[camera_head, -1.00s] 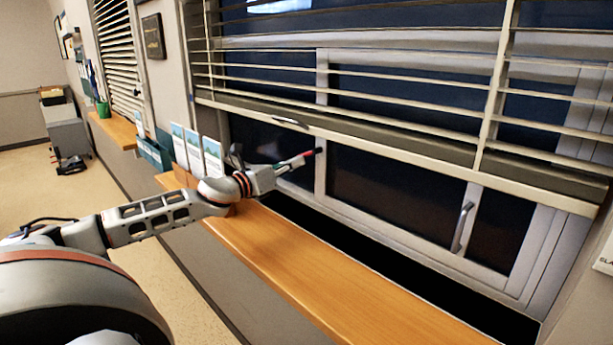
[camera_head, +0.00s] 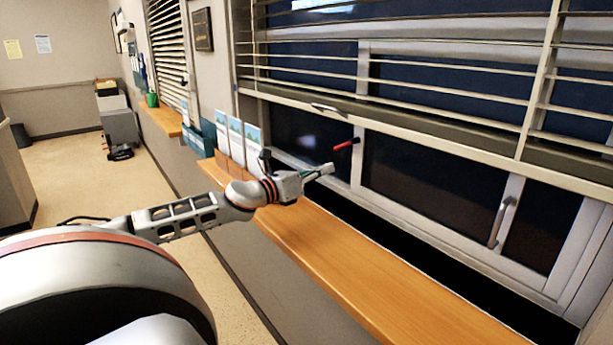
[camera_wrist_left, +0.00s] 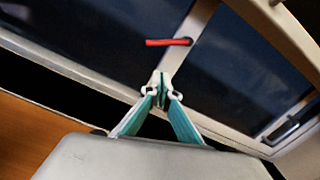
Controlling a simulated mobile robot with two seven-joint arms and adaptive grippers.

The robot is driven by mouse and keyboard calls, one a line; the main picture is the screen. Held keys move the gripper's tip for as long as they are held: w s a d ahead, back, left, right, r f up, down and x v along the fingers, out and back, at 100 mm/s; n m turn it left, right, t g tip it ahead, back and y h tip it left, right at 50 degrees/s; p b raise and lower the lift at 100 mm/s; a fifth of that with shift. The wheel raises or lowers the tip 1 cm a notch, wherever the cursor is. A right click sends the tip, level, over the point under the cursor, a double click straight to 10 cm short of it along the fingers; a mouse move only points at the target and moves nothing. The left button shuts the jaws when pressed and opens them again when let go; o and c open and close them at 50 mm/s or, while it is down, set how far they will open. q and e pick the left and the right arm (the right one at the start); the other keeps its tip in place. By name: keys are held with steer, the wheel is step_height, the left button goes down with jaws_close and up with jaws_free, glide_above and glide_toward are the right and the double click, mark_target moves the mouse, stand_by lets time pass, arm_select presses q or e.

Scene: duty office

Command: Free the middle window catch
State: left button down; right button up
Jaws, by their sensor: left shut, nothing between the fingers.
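The middle window catch, a red handle (camera_head: 346,144), sits on the white upright frame between window panes. In the left wrist view the red handle (camera_wrist_left: 166,42) lies nearly level, with its right end at a dark mount on the frame. My left gripper (camera_head: 330,168) is shut and empty, just below and left of the handle in the head view, apart from it. In the left wrist view its teal fingers (camera_wrist_left: 161,82) meet below the handle with a visible gap between. My right gripper is not in view.
A silver handle (camera_head: 501,222) is on the right window frame. The lowered blind's bottom rail (camera_head: 430,138) hangs close above the catch. A wooden sill (camera_head: 330,270) runs below, mostly clear. Several leaflets (camera_head: 237,138) stand at its far end, near my left wrist.

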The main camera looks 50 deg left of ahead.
arm_select(q)
steer(key=s+p, duration=0.1)
steer(key=s, duration=0.5)
steer(key=shift+a+f, duration=0.15)
steer(key=shift+a, duration=0.15)
steer(key=shift+s, duration=0.1)
stand_by(0.4)
